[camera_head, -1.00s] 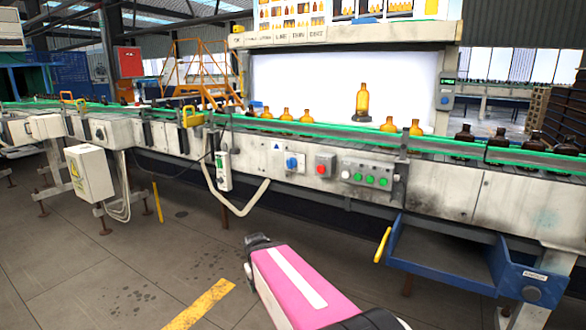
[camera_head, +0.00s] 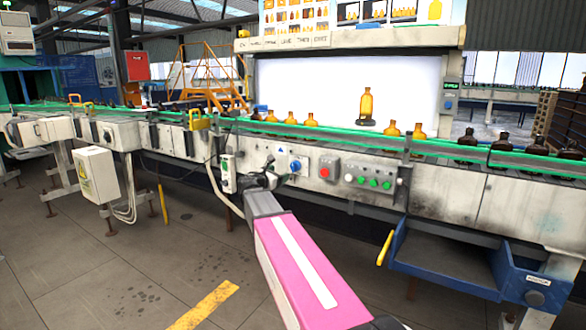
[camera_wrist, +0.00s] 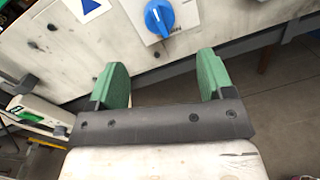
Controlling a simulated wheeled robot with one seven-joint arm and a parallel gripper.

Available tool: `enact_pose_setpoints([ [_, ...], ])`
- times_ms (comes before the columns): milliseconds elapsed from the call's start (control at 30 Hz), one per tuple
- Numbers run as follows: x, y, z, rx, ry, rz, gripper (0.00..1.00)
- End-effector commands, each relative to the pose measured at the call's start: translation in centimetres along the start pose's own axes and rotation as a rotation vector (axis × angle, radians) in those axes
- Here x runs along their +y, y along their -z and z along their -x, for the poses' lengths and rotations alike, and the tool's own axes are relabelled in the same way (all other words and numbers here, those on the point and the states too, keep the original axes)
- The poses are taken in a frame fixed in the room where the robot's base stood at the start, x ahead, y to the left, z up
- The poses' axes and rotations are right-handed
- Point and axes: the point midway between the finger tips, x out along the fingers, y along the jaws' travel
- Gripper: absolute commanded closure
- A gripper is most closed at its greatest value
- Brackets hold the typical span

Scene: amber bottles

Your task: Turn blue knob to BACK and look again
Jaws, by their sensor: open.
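The blue knob (camera_head: 295,166) sits on a white plate on the conveyor's front panel, left of a red button. In the wrist view the blue knob (camera_wrist: 159,18) is near the top, just beyond and between my fingers, its pointer tilted slightly; the lettering below it is too small to read surely. My gripper (camera_wrist: 160,78) has two green fingers, wide apart and empty, not touching the knob. In the head view my gripper (camera_head: 264,178) is just left of the knob. One amber bottle (camera_head: 366,106) stands in front of the bright light screen.
A red button (camera_head: 324,172) and several green buttons (camera_head: 374,182) are right of the knob. A pendant control box (camera_head: 228,174) hangs to the left. A blue tray (camera_head: 445,262) juts out at the lower right. Several bottles line the green-railed conveyor.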

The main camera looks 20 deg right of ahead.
Motion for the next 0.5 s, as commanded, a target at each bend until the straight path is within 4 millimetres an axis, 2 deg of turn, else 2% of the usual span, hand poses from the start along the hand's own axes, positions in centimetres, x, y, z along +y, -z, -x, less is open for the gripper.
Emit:
enact_pose_setpoints([
  [167,0.3,-0.3,-1.6,-0.011,-0.002,0.016,0.26],
  [500,0.3,-0.3,-7.5,-0.009,-0.001,0.013,0.26],
])
